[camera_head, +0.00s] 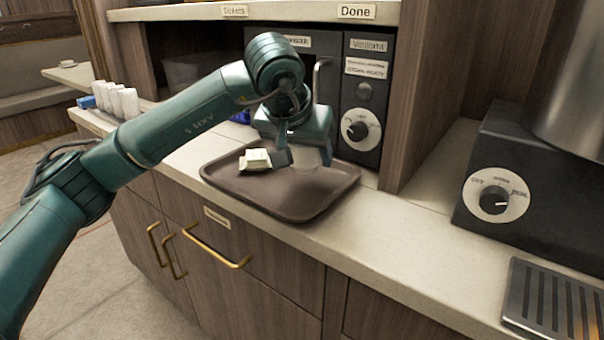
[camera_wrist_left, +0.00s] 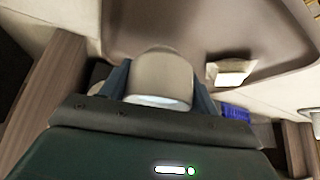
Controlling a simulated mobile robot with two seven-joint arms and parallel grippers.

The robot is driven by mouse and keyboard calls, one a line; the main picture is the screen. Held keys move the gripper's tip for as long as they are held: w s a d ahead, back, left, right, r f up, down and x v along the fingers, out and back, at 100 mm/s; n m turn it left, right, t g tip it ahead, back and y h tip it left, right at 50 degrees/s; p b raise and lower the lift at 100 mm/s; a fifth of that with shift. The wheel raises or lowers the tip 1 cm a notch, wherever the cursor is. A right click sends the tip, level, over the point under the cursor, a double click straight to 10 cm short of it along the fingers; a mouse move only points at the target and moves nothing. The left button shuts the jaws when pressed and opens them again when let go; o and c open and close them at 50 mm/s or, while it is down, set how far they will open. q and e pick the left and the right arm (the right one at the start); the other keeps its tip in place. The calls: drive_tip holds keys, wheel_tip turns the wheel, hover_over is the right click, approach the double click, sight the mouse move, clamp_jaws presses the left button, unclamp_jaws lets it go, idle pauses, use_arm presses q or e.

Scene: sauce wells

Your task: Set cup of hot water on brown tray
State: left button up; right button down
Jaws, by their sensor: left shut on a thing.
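The brown tray (camera_head: 222,184) lies on the counter in front of a dark machine; in the left wrist view the tray (camera_wrist_left: 200,30) fills the upper part. My left gripper (camera_head: 305,157) is over the right part of the tray, pointing down. In the left wrist view my left gripper (camera_wrist_left: 160,88) is shut on a pale cup (camera_wrist_left: 163,68), with a finger on each side and a whitish opening facing the camera. In the head view the cup is hard to make out; I cannot tell whether it touches the tray. My right gripper is not in view.
A small pale packet stack (camera_head: 256,159) sits at the tray's back left; the left wrist view shows it too (camera_wrist_left: 232,72). White cups (camera_head: 123,101) stand at the counter's far left. A black box with a dial (camera_head: 495,199) and a metal grate (camera_head: 555,300) are at right.

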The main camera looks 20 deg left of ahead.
sight(304, 172)
use_arm(q)
wheel_tip(304, 172, down, 4)
drive_tip(key=shift+r+b, duration=0.1)
drive_tip(key=shift+b, duration=0.2)
drive_tip(key=shift+f, duration=0.2)
drive_tip(key=o, duration=1.1)
drive_tip(key=shift+f, duration=0.1)
drive_tip(key=shift+r, duration=0.35)
drive_tip(key=p+v, duration=0.1)
drive_tip(key=v, duration=1)
drive_tip(key=shift+s+r, duration=0.2)
drive_tip(key=shift+r, duration=0.1)
